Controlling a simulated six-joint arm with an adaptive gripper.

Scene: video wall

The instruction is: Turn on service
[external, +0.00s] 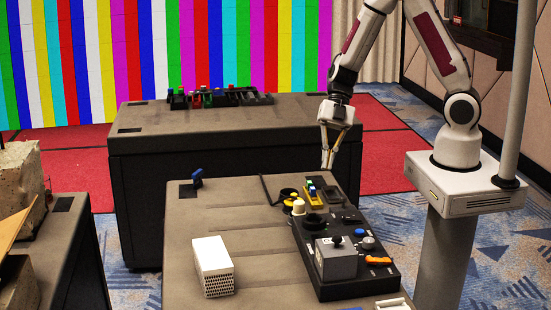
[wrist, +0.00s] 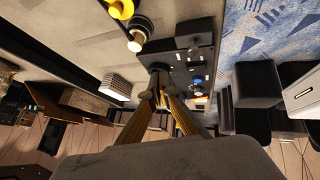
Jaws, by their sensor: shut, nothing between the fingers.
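A black control panel (external: 352,284) lies along the right side of the near table, with several knobs, buttons and switches on it. It carries a yellow ring-shaped control (external: 289,194), a cream knob (external: 298,207), a yellow block with small coloured switches (external: 312,192), a blue button (external: 359,233), an orange switch (external: 378,260) and a grey box with a black knob (external: 337,258). No label reading "service" is legible. My gripper (external: 328,166) is shut and empty, pointing down above the panel's far end. In the wrist view its fingers (wrist: 160,77) meet in front of the panel (wrist: 203,28).
A second dark table (external: 235,130) with a coloured button panel (external: 220,98) stands behind. The near table's left middle is mostly clear.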

